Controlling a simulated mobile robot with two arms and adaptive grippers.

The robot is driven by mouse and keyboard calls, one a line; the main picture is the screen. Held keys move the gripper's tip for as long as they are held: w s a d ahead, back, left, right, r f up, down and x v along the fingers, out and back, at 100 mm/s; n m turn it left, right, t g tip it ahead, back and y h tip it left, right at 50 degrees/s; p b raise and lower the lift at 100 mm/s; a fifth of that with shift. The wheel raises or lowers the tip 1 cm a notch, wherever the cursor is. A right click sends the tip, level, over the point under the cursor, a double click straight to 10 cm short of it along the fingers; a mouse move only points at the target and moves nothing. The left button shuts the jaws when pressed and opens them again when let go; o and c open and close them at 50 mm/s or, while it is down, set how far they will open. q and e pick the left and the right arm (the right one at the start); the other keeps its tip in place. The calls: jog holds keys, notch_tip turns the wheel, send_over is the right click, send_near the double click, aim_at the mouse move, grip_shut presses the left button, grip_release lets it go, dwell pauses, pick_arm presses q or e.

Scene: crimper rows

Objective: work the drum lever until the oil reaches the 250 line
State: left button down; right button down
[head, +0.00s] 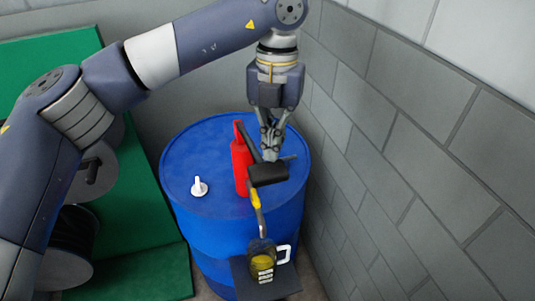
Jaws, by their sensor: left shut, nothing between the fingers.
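A blue drum (205,219) stands upright with a red pump (240,165) on its lid. A dark lever (249,140) slants down from the pump's top to a black block (268,175), which looks like its grip. My left gripper (270,155) is shut and points down just above and behind this block; I cannot tell whether it touches. A yellow-tipped spout (255,200) leads down to a jug (262,262) with a white handle. Yellow oil shows low in the jug. Its white marks are too small to read, so the oil level against the 250 line is unclear.
The jug stands on a dark stand (275,287) before the drum. A small white fitting (199,187) sits on the lid. A grey block wall (420,130) rises close on the right. A green rack (135,200) with spools is on the left.

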pick_arm(q)
notch_tip(320, 180, up, 12)
jog(key=w, duration=0.1)
jog(key=shift+d, duration=0.15)
dwell(0.4)
jog(key=shift+w, duration=0.1)
dwell(1.3)
